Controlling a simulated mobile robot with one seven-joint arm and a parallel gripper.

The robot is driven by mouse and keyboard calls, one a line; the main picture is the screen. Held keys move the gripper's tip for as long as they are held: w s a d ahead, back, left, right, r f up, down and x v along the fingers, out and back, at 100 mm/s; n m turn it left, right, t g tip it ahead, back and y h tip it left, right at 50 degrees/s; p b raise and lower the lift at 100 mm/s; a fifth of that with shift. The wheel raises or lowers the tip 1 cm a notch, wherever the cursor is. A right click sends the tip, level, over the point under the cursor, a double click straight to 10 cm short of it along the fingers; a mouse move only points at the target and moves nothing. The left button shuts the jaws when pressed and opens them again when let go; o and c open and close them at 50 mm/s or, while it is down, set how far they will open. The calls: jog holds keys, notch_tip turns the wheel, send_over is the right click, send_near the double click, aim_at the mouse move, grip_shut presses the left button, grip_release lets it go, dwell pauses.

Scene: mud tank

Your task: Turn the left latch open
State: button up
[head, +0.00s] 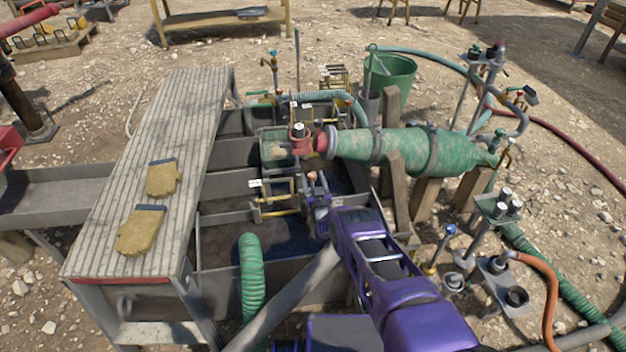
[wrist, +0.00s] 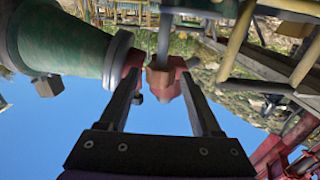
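My gripper (wrist: 160,80) is open in the wrist view, its two dark fingers apart with a red fitting (wrist: 163,84) showing between them; I cannot tell whether they touch it. In the head view my gripper (head: 317,196) is below the narrow end of the green cone (head: 395,148), over the tank (head: 225,188). The red fitting (head: 299,138) sits at the cone's narrow end, to its left. The cone also fills the left of the wrist view (wrist: 60,45). I cannot make out which part is the left latch; it may be hidden or too small.
A ribbed walkway (head: 185,130) with two yellow gloves (head: 163,177) lies to the left. Yellow-railed metalwork (head: 277,200) is just left of my gripper. A green hose (head: 251,275) enters the tank nearby. Wooden posts (head: 395,195) and pipe stands (head: 497,207) stand to the right.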

grip_shut()
jog(key=shift+w+d+n+g+y, duration=0.1)
jog(key=shift+d+n+g+y, duration=0.1)
jog(key=shift+n+y, duration=0.45)
jog(key=shift+d+n+g+y, duration=0.1)
jog(key=shift+n+g+y, duration=0.2)
jog(key=shift+y, duration=0.55)
jog(key=shift+n+g+y, duration=0.3)
jog(key=shift+n+y, duration=0.35)
jog(key=shift+y, duration=0.25)
jog(key=shift+o, duration=1.1)
grip_release()
jog(key=shift+s+d+r+p, duration=0.1)
jog(key=shift+s+d+p, duration=0.1)
jog(key=shift+s+p, duration=0.35)
jog(key=p+v, duration=0.5)
jog(key=v, duration=1.1)
jog(key=shift+s, duration=0.2)
